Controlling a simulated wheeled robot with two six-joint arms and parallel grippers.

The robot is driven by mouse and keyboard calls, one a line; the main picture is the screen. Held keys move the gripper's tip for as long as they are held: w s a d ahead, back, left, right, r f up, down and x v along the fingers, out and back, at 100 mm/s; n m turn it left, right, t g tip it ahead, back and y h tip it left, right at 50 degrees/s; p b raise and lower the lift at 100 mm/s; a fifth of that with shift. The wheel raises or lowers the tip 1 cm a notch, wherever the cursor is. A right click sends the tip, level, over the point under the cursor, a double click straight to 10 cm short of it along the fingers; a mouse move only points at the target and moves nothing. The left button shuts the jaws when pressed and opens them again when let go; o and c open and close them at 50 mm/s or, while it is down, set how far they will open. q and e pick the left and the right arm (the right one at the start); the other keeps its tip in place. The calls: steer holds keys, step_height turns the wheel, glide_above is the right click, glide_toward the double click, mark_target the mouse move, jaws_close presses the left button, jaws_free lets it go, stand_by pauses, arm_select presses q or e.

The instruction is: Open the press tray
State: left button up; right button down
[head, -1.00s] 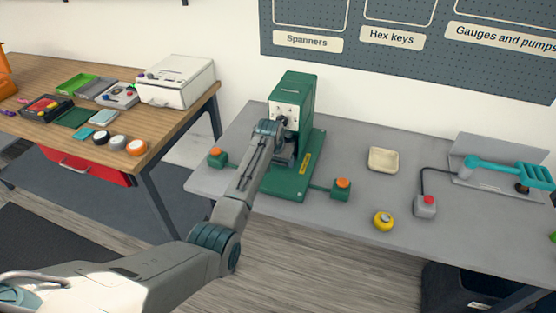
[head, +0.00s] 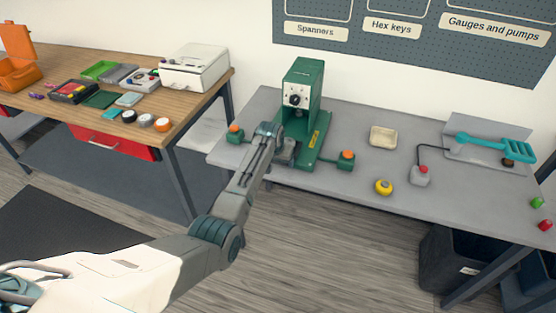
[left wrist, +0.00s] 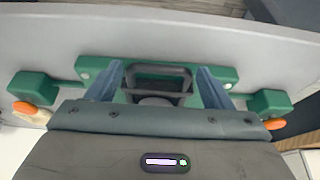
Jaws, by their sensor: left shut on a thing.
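The green press (head: 303,88) stands on the grey bench, its white front panel and dark knob in view. My left gripper (head: 283,150) is low in front of the press column, over the front of its green base (head: 310,157). In the left wrist view the two blue-grey fingers of the left gripper (left wrist: 158,88) stand on either side of the dark press tray handle (left wrist: 158,72), a frame-like piece, and are shut on it. The green base shows behind it. The rest of the tray is hidden in the head view. My right gripper is not in view.
Orange-topped green button boxes stand left (head: 235,133) and right (head: 345,160) of the press. A cream dish (head: 383,137), a yellow button (head: 383,187) and a grey box with a red button (head: 420,176) lie to the right. A wooden bench (head: 190,96) stands left.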

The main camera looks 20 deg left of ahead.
arm_select(q)
steer(key=shift+w, duration=0.1)
steer(key=o, duration=1.3)
steer(key=shift+o, duration=0.5)
steer(key=shift+s+r, duration=0.25)
steer(key=shift+r, duration=0.3)
steer(key=b+v, duration=0.2)
steer(key=v, duration=0.7)
steer(key=shift+s+r, duration=0.15)
steer(key=shift+r, duration=0.15)
